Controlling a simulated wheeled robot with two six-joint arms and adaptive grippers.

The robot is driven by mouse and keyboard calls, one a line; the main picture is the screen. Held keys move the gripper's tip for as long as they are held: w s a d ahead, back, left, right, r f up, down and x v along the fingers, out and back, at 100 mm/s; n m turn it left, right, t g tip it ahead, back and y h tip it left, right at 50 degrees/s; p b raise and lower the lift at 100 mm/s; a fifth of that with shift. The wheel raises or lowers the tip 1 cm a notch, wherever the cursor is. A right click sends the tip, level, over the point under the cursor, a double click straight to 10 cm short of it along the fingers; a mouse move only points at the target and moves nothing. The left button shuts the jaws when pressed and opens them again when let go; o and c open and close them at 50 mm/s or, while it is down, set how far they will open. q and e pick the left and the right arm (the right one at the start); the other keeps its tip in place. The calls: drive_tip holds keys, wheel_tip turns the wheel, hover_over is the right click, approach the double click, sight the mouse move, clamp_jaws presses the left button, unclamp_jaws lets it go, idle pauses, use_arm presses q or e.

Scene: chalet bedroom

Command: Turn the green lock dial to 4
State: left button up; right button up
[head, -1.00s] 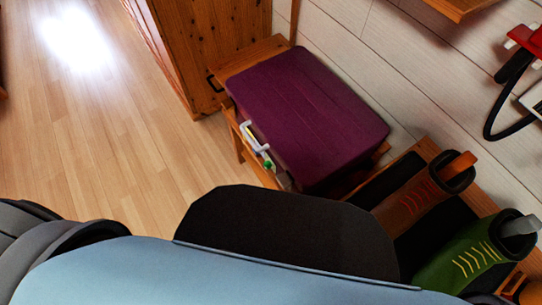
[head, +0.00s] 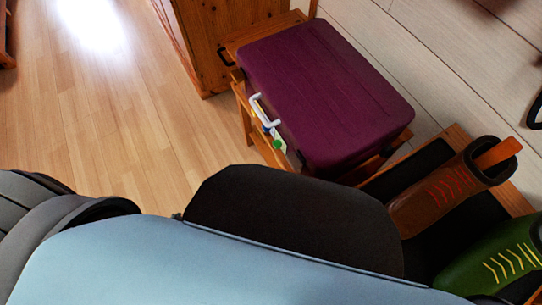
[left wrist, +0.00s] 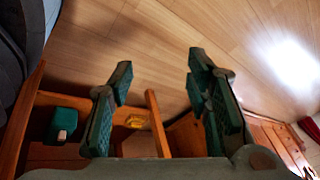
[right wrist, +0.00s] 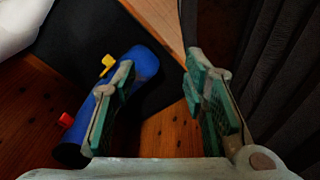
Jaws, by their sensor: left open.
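A purple suitcase (head: 325,90) lies on a wooden rack (head: 247,118) in the head view. Its front side bears a white handle (head: 262,110). Just below the handle is a small green spot (head: 278,144) that looks like the green dial, with a pale tag-like patch beside it; its number is too small to read. My left gripper (left wrist: 160,72) is open and empty above wooden bars and the floor; the suitcase is not clearly seen there. My right gripper (right wrist: 160,70) has its fingers apart, with a blue boot (right wrist: 142,66) behind its left finger. Neither gripper shows in the head view.
A brown boot (head: 440,195) and a green boot (head: 490,262) lie on a dark mat at the right. A wooden cabinet (head: 215,40) stands behind the rack. The floor (head: 110,120) at left is clear.

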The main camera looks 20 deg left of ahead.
use_arm(q)
drive_tip(key=w+a+f+m+t+h+b, duration=0.15)
drive_tip(key=w+t+b, duration=0.35)
drive_tip(key=w, duration=0.7)
drive_tip(key=m+t+h+b, duration=0.25)
drive_tip(key=m+h, duration=0.35)
drive_tip(key=h, duration=0.8)
approach(277, 144)
drive_tip(key=f+b+x, duration=0.1)
drive_tip(key=x, duration=0.6)
drive_tip(key=shift+w+d+f+t, duration=0.15)
drive_tip(key=shift+w+f+t, duration=0.1)
drive_tip(key=shift+w+t, duration=0.2)
drive_tip(key=shift+y, duration=0.25)
drive_tip(key=shift+c, duration=0.7)
clamp_jaws()
use_arm(e)
drive_tip(key=w+f+t, duration=0.1)
drive_tip(key=w+f, duration=0.5)
drive_tip(key=f, duration=0.5)
drive_tip(key=shift+w+d, duration=0.3)
drive_tip(key=shift+w, duration=0.05)
